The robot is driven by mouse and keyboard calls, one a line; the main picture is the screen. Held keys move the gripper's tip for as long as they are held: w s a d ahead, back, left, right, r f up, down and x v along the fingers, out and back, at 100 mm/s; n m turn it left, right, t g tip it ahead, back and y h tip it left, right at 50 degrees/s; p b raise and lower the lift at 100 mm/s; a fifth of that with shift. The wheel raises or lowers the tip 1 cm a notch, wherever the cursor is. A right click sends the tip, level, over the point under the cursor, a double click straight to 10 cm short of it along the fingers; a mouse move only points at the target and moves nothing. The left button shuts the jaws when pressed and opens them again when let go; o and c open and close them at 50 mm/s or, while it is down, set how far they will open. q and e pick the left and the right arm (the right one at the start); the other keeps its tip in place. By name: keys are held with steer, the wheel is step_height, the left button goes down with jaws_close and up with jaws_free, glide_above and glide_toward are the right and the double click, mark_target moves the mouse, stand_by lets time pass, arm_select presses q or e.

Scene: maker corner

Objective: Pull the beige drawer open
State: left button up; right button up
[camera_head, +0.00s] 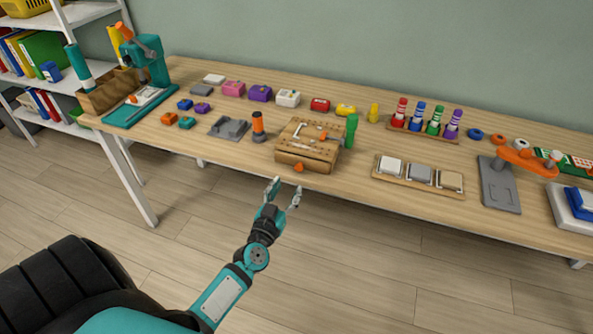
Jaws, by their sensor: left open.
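The beige drawer (314,164) is in the front of a wooden box (300,130) near the table's front edge, at the picture's middle. An orange knob (298,167) sticks out from its front. The drawer looks shut, though the view from above makes a small gap hard to judge. My left gripper (286,189) is open and empty. It is just in front of the table edge, below the knob in the picture, with its fingers pointing toward it and apart from it. My right gripper is not in view.
A green-handled tool (351,130) stands at the box's right side. An orange and grey object (258,126) stands to its left. A wooden tray with several blocks (418,191) lies to the right. The floor before the table is clear.

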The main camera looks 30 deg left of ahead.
mark_target(298, 168)
arm_select(q)
steer(key=x, duration=0.8)
steer(key=shift+w+d+b, duration=0.1)
steer(key=shift+b, duration=0.3)
jaws_close()
